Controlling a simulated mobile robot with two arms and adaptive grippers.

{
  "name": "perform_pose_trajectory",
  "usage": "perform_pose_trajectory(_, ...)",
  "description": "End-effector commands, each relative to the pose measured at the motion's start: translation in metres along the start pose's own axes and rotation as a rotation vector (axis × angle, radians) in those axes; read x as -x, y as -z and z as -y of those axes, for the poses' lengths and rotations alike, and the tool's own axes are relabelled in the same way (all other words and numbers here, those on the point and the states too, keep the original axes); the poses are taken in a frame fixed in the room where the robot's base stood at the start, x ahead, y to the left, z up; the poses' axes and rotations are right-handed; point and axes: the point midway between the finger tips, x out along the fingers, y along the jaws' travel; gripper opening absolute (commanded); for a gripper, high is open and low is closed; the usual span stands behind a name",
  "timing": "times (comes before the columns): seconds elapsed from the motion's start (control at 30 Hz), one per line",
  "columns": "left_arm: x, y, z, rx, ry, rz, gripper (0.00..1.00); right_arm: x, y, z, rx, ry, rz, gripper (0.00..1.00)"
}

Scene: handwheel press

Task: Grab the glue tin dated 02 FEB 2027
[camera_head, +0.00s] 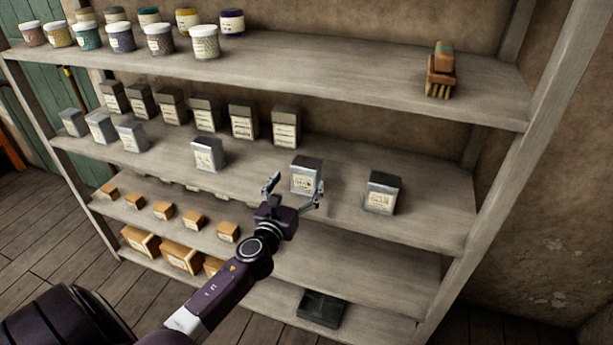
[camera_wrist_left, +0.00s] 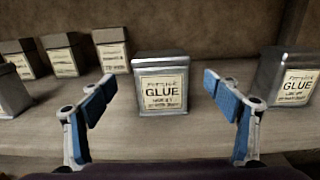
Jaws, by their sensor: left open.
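A grey metal tin (camera_head: 308,172) with a cream label stands upright near the front of the middle shelf. In the left wrist view this tin (camera_wrist_left: 162,82) reads GLUE; the smaller print below is too blurred to read as a date. My left gripper (camera_head: 294,190) is open and empty in front of it. In the wrist view the blue-padded fingers show on either side of the tin, nearer the camera. A second glue tin (camera_head: 382,193) stands to its right, also in the wrist view (camera_wrist_left: 288,78); its date is unreadable too. My right gripper is not in view.
Another grey tin (camera_head: 208,154) stands to the left, with several more further left. A row of brown-grey boxes (camera_head: 243,122) stands behind. Jars (camera_head: 205,42) and a brush (camera_head: 440,70) are on the shelf above, orange boxes (camera_head: 228,232) below.

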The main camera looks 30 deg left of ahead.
Motion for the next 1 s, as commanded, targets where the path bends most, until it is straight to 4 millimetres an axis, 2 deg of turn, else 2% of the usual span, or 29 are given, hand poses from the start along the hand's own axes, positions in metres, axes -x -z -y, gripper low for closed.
perform_pose_trajectory(0.6,-0.066,0.001,0.002,0.006,0.0,-0.001,0.82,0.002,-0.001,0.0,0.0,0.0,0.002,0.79)
perform_pose_trajectory(0.9,-0.069,0.001,0.002,0.006,0.0,-0.001,0.82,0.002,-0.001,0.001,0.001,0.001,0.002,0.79)
perform_pose_trajectory(1.0,-0.069,0.001,0.002,0.006,0.0,-0.002,0.72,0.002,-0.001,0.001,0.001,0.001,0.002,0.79)
